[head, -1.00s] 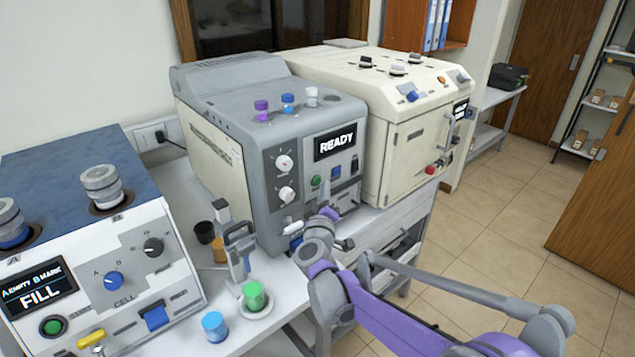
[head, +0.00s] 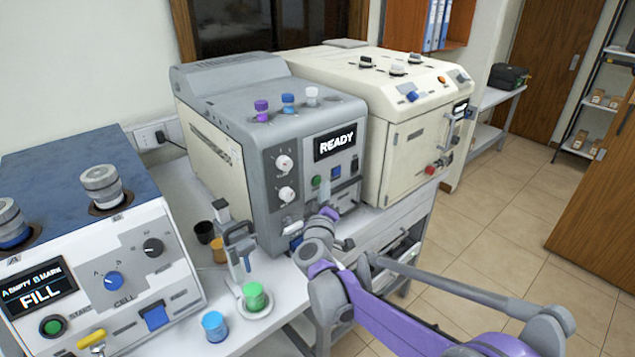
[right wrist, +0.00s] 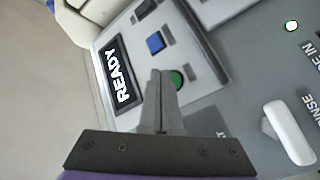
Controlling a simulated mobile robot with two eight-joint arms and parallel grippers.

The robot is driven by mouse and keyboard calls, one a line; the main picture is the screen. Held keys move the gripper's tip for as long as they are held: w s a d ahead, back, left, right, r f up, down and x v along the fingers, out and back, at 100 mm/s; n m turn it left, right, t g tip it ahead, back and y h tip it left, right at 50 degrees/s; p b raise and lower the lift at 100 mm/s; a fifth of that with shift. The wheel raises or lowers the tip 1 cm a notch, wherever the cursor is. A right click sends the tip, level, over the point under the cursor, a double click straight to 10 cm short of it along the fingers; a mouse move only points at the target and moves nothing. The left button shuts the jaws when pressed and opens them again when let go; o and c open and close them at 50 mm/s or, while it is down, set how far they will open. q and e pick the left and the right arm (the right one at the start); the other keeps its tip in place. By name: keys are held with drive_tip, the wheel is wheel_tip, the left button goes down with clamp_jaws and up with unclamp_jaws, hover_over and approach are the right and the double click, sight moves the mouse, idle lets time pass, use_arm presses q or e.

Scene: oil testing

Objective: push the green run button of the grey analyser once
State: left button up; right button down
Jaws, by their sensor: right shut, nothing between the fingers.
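The grey analyser (head: 262,160) stands on the bench with its display (head: 335,142) reading READY. Its green run button (head: 316,182) is low on the front panel, below the display. In the right wrist view the green button (right wrist: 177,79) shows just right of the fingertips, partly hidden by them. My right gripper (head: 325,188) is shut and empty, its tips close in front of the panel by the button. It also shows in the right wrist view (right wrist: 161,74). I cannot tell whether the tips touch the button. My left gripper is out of view.
A blue button (right wrist: 155,43) sits near the green one. A white lever (right wrist: 289,132) juts from the lower panel. A cream machine (head: 408,150) stands right of the analyser. The FILL machine (head: 125,275), a stand (head: 240,250) and small cups are at left.

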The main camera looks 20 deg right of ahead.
drive_tip(key=shift+w, duration=0.1)
drive_tip(key=shift+w+a+b, duration=0.15)
drive_tip(key=shift+w+b, duration=0.15)
drive_tip(key=shift+w+a, duration=0.15)
drive_tip(key=shift+w, duration=0.25)
idle(0.8)
drive_tip(key=shift+s, duration=0.1)
drive_tip(key=shift+s+d+b, duration=0.3)
drive_tip(key=shift+s+b, duration=0.1)
drive_tip(key=shift+s, duration=0.3)
drive_tip(key=shift+s+d+b, duration=0.1)
drive_tip(key=shift+s+d, duration=0.2)
drive_tip(key=shift+s, duration=0.5)
drive_tip(key=shift+s+d+b, duration=0.1)
drive_tip(key=shift+s+d, duration=0.15)
drive_tip(key=shift+s, duration=0.5)
drive_tip(key=shift+s+d+b, duration=0.1)
drive_tip(key=shift+s+d, duration=0.2)
drive_tip(key=shift+s, duration=0.5)
